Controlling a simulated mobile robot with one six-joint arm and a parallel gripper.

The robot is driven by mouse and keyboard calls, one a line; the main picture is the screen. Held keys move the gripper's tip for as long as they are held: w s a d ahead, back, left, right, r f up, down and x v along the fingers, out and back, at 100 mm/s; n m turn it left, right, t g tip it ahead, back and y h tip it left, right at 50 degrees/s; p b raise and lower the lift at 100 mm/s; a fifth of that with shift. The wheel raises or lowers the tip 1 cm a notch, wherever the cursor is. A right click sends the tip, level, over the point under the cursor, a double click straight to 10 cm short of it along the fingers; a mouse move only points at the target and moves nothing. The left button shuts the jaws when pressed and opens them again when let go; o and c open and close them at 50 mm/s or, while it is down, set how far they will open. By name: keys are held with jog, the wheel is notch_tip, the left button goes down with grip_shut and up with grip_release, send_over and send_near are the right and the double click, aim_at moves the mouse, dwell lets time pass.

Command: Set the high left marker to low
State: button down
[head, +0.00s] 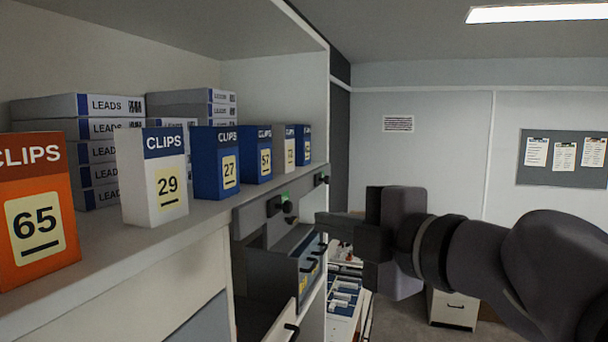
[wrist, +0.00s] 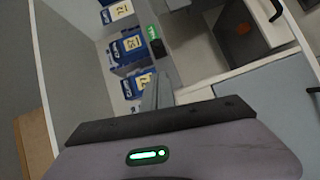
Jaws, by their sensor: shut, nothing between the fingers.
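A small black marker with a green patch (head: 276,204) sits on the shelf's front edge, with a dark round knob-like part beside it. A second black marker with a green spot (head: 321,179) sits farther along the edge. In the wrist view a black block with a green face (wrist: 155,42) shows just beyond my fingers; I cannot tell which marker it is. My gripper (head: 320,218) is shut and empty, to the right of the nearer marker in the head view and pointing left. Its closed fingers (wrist: 157,90) show in the wrist view, apart from the block. No high or low labels are readable.
Several CLIPS boxes, such as the white 29 box (head: 155,178) and the orange 65 box (head: 38,210), line the shelf (head: 150,243). Stacked LEADS boxes (head: 90,106) stand behind. A low cabinet (head: 452,308) stands on the floor.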

jog(key=s, duration=0.2)
jog(key=b, duration=0.4)
send_near(277, 207)
jog(key=x, duration=0.4)
jog(key=shift+w, duration=0.25)
jog(key=shift+a, duration=0.1)
